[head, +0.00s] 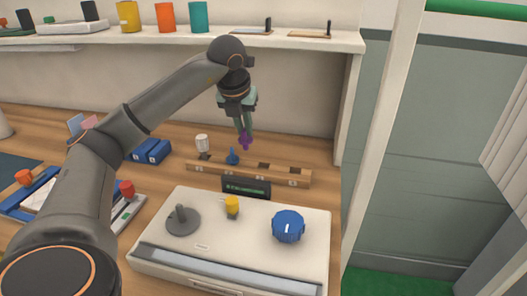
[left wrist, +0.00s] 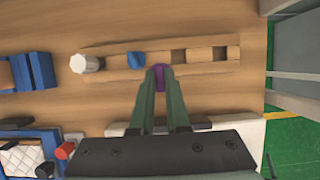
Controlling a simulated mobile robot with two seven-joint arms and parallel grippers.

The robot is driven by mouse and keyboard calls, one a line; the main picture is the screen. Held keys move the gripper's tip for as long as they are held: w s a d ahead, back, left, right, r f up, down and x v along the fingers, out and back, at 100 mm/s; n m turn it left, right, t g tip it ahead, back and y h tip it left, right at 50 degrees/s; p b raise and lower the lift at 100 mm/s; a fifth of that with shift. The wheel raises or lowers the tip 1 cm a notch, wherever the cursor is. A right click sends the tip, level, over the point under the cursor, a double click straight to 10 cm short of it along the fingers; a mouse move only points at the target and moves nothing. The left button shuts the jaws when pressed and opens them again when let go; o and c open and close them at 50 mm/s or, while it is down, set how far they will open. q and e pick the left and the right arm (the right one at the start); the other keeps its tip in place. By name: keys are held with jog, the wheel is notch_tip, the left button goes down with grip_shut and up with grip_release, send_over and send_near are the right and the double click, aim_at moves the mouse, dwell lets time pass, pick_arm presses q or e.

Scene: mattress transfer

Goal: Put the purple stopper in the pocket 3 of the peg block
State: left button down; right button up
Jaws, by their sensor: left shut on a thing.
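My left gripper (head: 244,134) is shut on the purple stopper (head: 244,143), which hangs below its fingertips. The wooden peg block (head: 248,174) lies on the table beneath and in front of it. In the left wrist view, the purple stopper (left wrist: 159,71) shows between the fingertips, near the block's edge between the blue stopper (left wrist: 136,58) and a dark empty pocket (left wrist: 178,56). Another empty pocket (left wrist: 220,53) is at the right end. A white stopper (left wrist: 85,64) stands at the left end. The stopper's height above the block is hard to tell. My right gripper is not in view.
A white device (head: 250,258) with a grey lever (head: 182,219), a yellow knob (head: 232,205) and a blue dial (head: 288,226) stands in front of the block. Blue blocks (head: 151,151) lie to the left. A shelf (head: 180,43) with cups runs above.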

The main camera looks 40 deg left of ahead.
pick_arm(q)
jog(key=shift+w+d+f, duration=0.3)
jog(key=shift+w+f, duration=0.5)
jog(key=shift+f, duration=0.7)
jog(key=shift+w+d+f, duration=0.3)
jog(key=shift+w+f, duration=0.45)
jog(key=shift+f, duration=0.75)
jog(key=shift+w+d+f, duration=0.3)
jog(key=shift+w+f, duration=0.5)
jog(key=shift+f, duration=0.7)
jog(key=shift+f+b, duration=0.15)
jog(key=shift+b, duration=0.15)
jog(key=c, duration=0.9)
grip_release()
jog(key=shift+r, duration=0.55)
jog(key=p+v, duration=0.1)
jog(key=v, duration=1)
